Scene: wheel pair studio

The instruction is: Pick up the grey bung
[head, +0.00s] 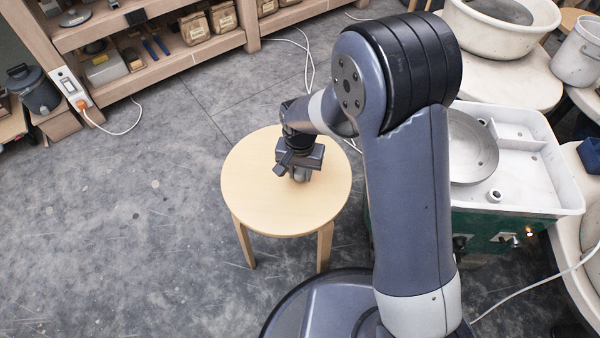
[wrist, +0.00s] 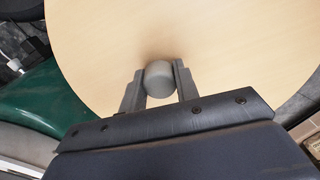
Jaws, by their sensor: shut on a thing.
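The grey bung (wrist: 159,80) is a small rounded grey piece, seen in the wrist view between the two fingers of my gripper (wrist: 159,84). The fingers are shut on its sides. In the head view my gripper (head: 300,176) points down over the round wooden stool (head: 245,195), and the bung is mostly hidden by the fingers there. I cannot tell whether the bung touches the stool top. The stool top also fills most of the wrist view (wrist: 245,45).
A potter's wheel with a white tray (head: 535,180) and green body stands right of the stool. A wooden shelf (head: 150,70) with paper bags is at the back left. White cables (head: 305,60) lie on the floor behind the stool. The stool top around my gripper is clear.

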